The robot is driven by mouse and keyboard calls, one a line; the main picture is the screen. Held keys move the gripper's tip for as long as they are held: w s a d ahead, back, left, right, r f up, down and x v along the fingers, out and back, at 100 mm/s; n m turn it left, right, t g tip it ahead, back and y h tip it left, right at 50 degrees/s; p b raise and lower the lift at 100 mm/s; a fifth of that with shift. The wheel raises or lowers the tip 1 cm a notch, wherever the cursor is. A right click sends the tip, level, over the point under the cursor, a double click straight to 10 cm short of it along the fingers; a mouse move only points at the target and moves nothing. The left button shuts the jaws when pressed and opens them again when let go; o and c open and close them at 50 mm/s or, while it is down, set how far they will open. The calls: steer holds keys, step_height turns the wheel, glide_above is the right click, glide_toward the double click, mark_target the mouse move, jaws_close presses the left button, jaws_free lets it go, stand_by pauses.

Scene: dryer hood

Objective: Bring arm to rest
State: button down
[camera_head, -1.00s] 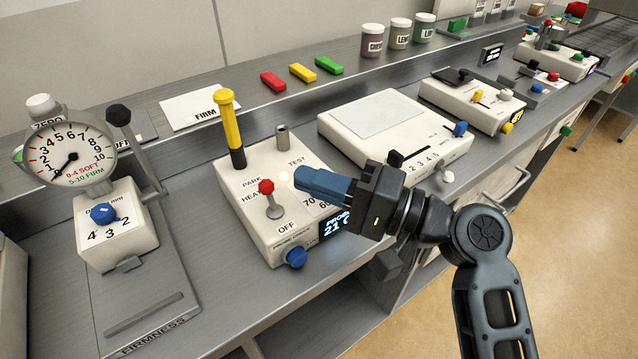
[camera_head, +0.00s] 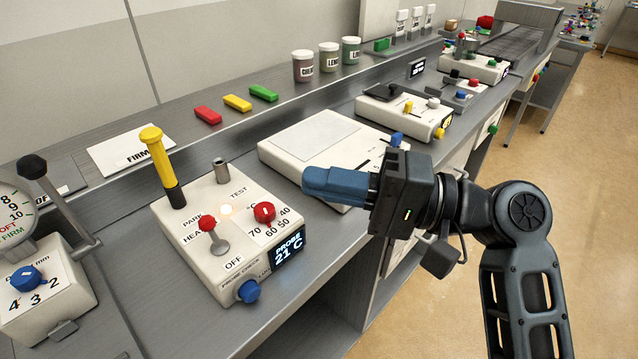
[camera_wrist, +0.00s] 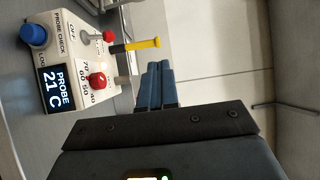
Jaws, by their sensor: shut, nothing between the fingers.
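My gripper (camera_head: 306,182) is shut and empty, its blue fingers pointing left in the head view. It appears in front of the front edge of a flat white unit and to the right of the white probe box (camera_head: 196,256). The fingers (camera_wrist: 160,66) also show together in the wrist view. The probe box carries a red-tipped lever (camera_head: 208,224), a red dial (camera_head: 264,212), a blue knob (camera_head: 249,291) and a yellow-handled probe (camera_head: 158,160). Its display (camera_head: 289,250) reads PROBE 21 C. The box also shows in the wrist view (camera_wrist: 72,68), with no finger on it.
The flat white unit (camera_head: 300,145) stands behind my gripper, partly hidden by it. A dial gauge (camera_head: 12,210) is at the left edge. Red, yellow and green blocks (camera_head: 237,103) and several jars (camera_head: 328,60) are on the back ledge. The floor (camera_head: 520,170) at right is clear.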

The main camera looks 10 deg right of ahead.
steer(key=s+d+f+m+t+h, duration=0.35)
steer(key=s+f+h, duration=0.35)
steer(key=f, duration=0.3)
steer(key=s+d+f+m+t+h, duration=0.2)
steer(key=s+d+f+t+h, duration=0.15)
steer(key=s+f+h, duration=0.45)
steer(key=s+d+r+n, duration=0.1)
steer(key=s+d+n, duration=0.1)
steer(key=s, duration=0.4)
steer(key=s+d+r+n+h, duration=0.1)
steer(key=s+d+n, duration=0.1)
steer(key=s+n, duration=0.2)
steer(key=s+d+r+n+h, duration=0.1)
steer(key=s+d+r+n, duration=0.1)
steer(key=s, duration=0.5)
steer(key=shift+s+d+n, duration=0.15)
steer(key=shift+s+n, duration=0.2)
steer(key=shift+n, duration=0.3)
